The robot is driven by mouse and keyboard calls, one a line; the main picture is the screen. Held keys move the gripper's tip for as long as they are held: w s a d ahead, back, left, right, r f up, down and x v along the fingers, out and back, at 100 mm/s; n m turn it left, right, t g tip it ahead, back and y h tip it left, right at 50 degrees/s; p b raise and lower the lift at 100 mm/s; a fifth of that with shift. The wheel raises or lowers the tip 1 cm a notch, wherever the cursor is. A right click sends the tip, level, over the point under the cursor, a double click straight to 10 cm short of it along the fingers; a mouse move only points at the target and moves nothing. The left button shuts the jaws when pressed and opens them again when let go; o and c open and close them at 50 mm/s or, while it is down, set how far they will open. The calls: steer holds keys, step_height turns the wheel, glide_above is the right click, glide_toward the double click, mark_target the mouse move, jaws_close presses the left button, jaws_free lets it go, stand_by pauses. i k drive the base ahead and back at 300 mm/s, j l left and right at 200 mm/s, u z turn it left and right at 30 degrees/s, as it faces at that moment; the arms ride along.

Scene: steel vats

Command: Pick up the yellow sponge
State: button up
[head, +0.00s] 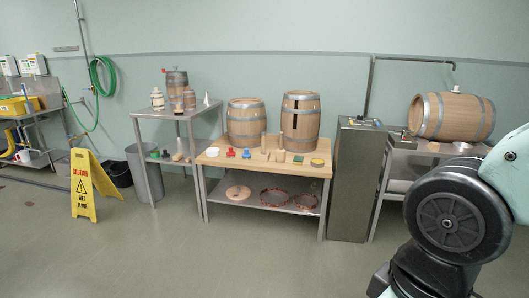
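A small yellow object (317,162) lies near the right front corner of the wooden-topped table (262,170). It is too small to tell for sure whether it is the sponge. My gripper is not in view. Part of my arm fills the lower right of the head view, well in front of the table and to its right.
Two barrels (246,122) (300,120) stand on the table behind red and blue small items (231,152). A tall steel cabinet (352,190) adjoins its right side; a barrel (452,115) lies beyond. A yellow wet-floor sign (83,185) stands left. The floor in front is clear.

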mark_target(298, 160)
steer(key=i+j+u, duration=0.1)
steer(key=i+u, duration=0.35)
steer(key=i, duration=1.45)
steer(key=i+j+z, duration=0.2)
steer(key=i+z, duration=0.25)
steer(key=i, duration=0.35)
steer(key=i+j+z, duration=0.5)
steer(key=i, duration=0.25)
steer(key=i+j+z, duration=0.45)
steer(key=i+j, duration=0.2)
steer(key=j, duration=0.15)
